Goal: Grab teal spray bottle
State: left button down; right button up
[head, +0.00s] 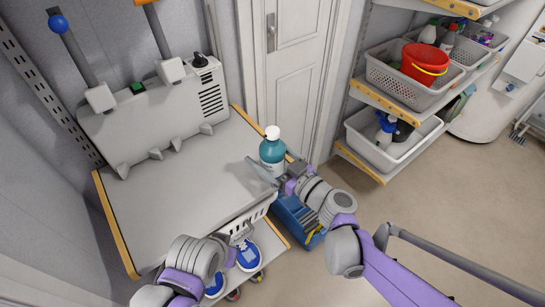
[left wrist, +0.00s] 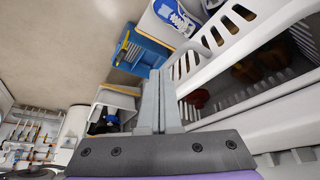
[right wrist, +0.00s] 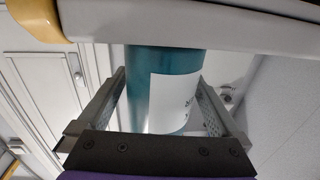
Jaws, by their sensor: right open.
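The teal bottle (head: 272,152) has a white cap and stands upright near the right edge of the grey worktop (head: 190,190). My right gripper (head: 268,174) is open at the bottle's near side. In the right wrist view the bottle (right wrist: 150,85) and its white label show between the two spread fingers (right wrist: 162,105), with visible gaps at the sides. My left gripper (left wrist: 160,100) is shut and empty, its fingers together. It is low beside the worktop's front edge, away from the bottle; in the head view its fingers are hard to make out.
A white slotted basket (left wrist: 245,50) and blue shoes (head: 249,256) are below the worktop's front edge. A blue crate (head: 297,218) sits under my right gripper. A grey machine (head: 150,115) stands at the worktop's back. Shelves at right hold a red bucket (head: 424,64) in a basket.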

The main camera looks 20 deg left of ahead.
jog(key=shift+w+a, duration=0.3)
jog(key=shift+a, duration=0.2)
grip_shut()
